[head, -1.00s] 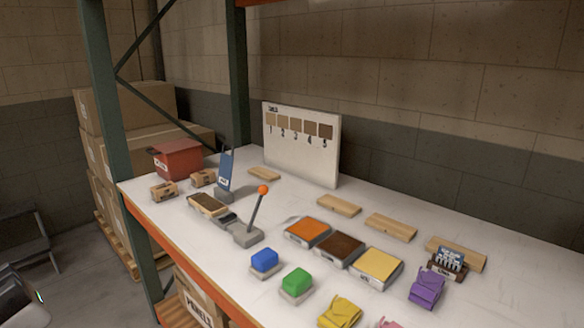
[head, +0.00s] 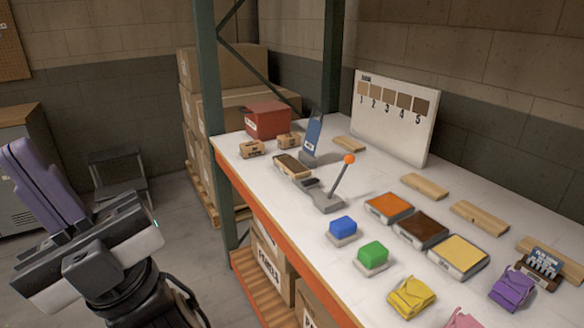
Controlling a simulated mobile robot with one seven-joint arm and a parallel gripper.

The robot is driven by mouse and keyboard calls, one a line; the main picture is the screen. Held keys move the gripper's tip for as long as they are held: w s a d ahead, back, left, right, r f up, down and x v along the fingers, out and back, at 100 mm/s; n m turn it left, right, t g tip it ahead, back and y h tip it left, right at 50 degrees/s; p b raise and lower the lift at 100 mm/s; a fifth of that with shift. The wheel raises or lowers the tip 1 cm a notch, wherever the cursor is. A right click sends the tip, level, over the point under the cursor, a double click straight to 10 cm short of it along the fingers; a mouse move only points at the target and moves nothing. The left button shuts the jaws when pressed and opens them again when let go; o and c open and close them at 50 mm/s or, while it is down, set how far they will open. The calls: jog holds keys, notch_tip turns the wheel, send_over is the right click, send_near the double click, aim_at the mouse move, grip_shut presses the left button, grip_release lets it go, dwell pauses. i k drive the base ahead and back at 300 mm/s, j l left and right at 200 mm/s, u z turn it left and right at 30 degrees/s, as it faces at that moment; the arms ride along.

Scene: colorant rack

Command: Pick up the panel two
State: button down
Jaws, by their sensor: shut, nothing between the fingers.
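Several light wooden panels lie in a row along the back of the white table. One (head: 350,144) is by the board at the far end, one (head: 424,186) and another (head: 479,217) lie nearer, and one (head: 540,248) is at the right edge, partly behind a small dark holder. No number is readable on them, so I cannot tell which is panel two. My gripper (head: 24,152), with purple-grey fingers, is at the left, away from the table over the floor. Its fingers are shut together and empty.
A board (head: 396,112) with swatches numbered 1 to 5 stands behind the panels. Orange, brown and yellow pads, a lever (head: 337,186), blue and green buttons and coloured cloths lie in front. A green rack post (head: 209,110) stands at the table's left end.

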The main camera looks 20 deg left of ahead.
aim_at(294, 169)
jog(key=i+j, duration=0.15)
jog(key=j, duration=0.15)
jog(key=i+j+z, duration=0.15)
jog(key=j, duration=0.2)
jog(key=i+j, duration=0.15)
jog(key=j, duration=0.15)
jog(key=i+j+z, duration=0.15)
jog(key=j, duration=0.2)
jog(key=i+j, duration=0.1)
jog(key=j, duration=0.25)
jog(key=i+j+z, duration=0.15)
jog(key=j, duration=0.2)
jog(key=i+j+z, duration=0.1)
jog(key=i+j, duration=0.4)
